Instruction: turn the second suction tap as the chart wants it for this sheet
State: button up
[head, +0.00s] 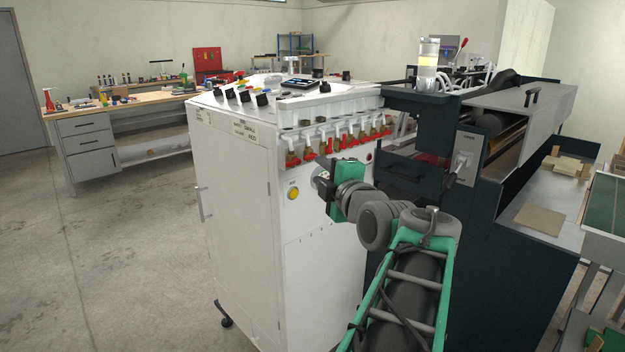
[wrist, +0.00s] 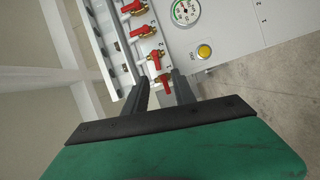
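A row of suction taps (head: 352,138) with red handles and brass bodies runs along the upper front of the white cabinet (head: 238,170). In the wrist view, the lowest tap (wrist: 164,83) shows its red handle between my fingers. The tap just above it, second from that end (wrist: 154,61), has its handle lying more crosswise. A further tap (wrist: 140,31) follows higher up. My gripper (wrist: 158,77) is open, its two dark fingers apart on either side of the lowest tap. I cannot tell whether a finger touches it.
A round gauge (wrist: 185,11) and a yellow button (wrist: 204,51) are on the panel beside the taps. Knobs and a dark tablet (head: 300,82) are on the cabinet top. A dark machine (head: 440,190) stands close at the right. The floor at left is clear.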

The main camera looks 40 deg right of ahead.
aim_at(309, 157)
jog(key=p+x, duration=0.1)
jog(key=x, duration=0.6)
jog(key=shift+w+d+r+p, duration=0.2)
jog(key=shift+d+p, duration=0.1)
jog(key=shift+p, duration=0.05)
grip_shut()
